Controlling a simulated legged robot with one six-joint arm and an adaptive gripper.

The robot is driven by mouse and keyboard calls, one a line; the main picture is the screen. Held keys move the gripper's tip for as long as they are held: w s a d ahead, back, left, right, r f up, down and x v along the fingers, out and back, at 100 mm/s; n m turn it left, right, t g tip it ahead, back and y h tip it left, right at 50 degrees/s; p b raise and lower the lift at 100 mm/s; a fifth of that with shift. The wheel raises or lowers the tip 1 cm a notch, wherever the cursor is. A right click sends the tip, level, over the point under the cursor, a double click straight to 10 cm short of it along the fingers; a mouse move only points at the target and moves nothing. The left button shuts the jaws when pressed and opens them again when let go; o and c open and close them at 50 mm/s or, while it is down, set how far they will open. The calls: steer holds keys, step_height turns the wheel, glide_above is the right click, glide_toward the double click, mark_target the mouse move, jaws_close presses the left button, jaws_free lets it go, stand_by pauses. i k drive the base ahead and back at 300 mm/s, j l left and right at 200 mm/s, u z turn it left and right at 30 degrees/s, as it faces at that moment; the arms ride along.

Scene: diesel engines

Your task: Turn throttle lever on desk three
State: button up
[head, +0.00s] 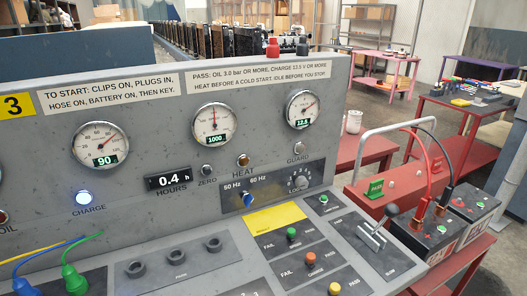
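Desk three (215,75) is a grey console with a yellow "3" plate (16,105) at its upper left. The throttle lever (376,232) stands in a slotted plate at the right end of the desk's lower panel. It has a dark round knob and leans up and to the right. The plate's small lettering is too blurred to read surely. My gripper is not in view, and nothing touches the lever.
Right of the desk, a red bench (370,192) carries a battery (466,206) with red and black cables, close to the lever. A blue-and-green plug pair (75,279) sits at lower left. Dials (214,123) line the upright panel. Floor shows at the back right.

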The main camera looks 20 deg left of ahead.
mark_target(391, 210)
steer(key=i+l+u, duration=0.2)
steer(key=i+l, duration=0.2)
steer(key=l, duration=0.25)
steer(key=i+l+u, duration=0.1)
steer(key=l, duration=0.25)
steer(key=i, duration=0.1)
